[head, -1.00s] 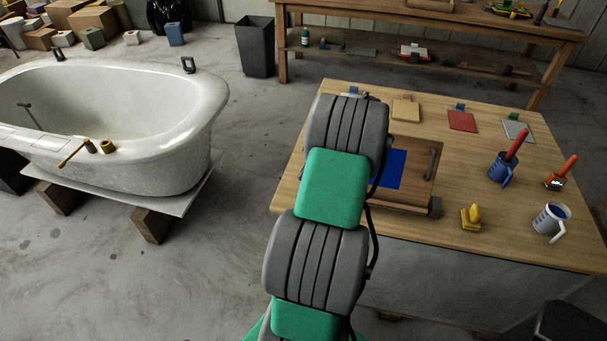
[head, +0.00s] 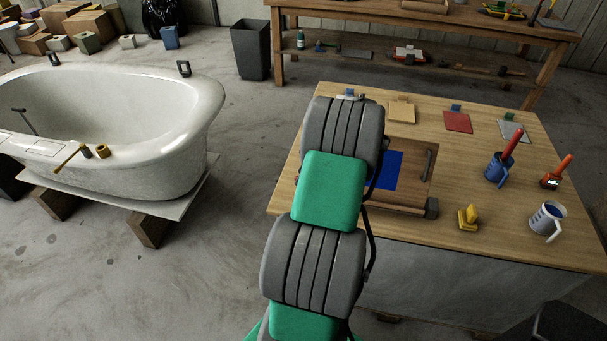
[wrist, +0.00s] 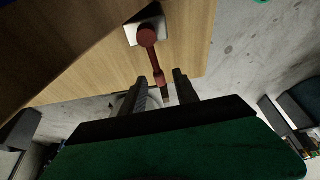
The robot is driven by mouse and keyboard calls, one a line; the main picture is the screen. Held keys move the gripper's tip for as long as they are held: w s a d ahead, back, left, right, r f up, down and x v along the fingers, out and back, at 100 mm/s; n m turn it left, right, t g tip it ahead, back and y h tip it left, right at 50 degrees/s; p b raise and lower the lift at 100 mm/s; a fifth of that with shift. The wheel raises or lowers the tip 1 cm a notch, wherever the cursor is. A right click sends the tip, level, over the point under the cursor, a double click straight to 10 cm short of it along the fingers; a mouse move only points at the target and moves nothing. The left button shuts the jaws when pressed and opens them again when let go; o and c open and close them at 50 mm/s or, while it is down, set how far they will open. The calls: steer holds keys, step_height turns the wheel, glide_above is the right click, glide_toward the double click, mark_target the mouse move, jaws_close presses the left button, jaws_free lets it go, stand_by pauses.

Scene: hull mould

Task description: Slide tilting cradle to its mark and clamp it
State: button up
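The wooden cradle (head: 405,200), with a blue patch (head: 386,170) and a grey bar handle (head: 428,165), sits in the workbench top in the head view. My arm hides its left part. In the wrist view a dark red lever (wrist: 150,52) rises from a white base (wrist: 134,32) near the edge of the wooden top; it looks like a clamp. My gripper (wrist: 160,78) is open, with one finger on each side of the lever's free end. A gap shows beside the lever, and I cannot tell whether either finger touches it. My gripper is hidden in the head view.
The workbench (head: 330,97) also carries a blue mug (head: 497,170), a white mug (head: 545,218), a yellow object (head: 468,217) and coloured plates along the back. A white bathtub (head: 130,130) stands on blocks at left. Bare floor (head: 235,160) lies between them.

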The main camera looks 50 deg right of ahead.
steer(key=v, duration=0.7)
steer(key=shift+s+r, duration=0.15)
steer(key=shift+r, duration=0.2)
steer(key=w+a+r+m, duration=0.1)
steer(key=w+a+r, duration=0.15)
steer(key=a, duration=0.45)
steer(key=w+a+r+g, duration=0.1)
steer(key=w+a+r, duration=0.1)
steer(key=w+a, duration=0.35)
steer(key=w+a+r+m, duration=0.1)
steer(key=w+a+r, duration=0.1)
steer(key=a, duration=0.6)
steer(key=s+a+m, duration=0.1)
steer(key=s+a, duration=0.2)
steer(key=a, duration=0.4)
steer(key=s+a+m+h+p, duration=0.1)
steer(key=s+a, duration=0.2)
steer(key=a, duration=0.4)
steer(key=s+a+m+h, duration=0.1)
steer(key=s+a, duration=0.3)
steer(key=a, duration=0.3)
steer(key=shift+r, duration=0.2)
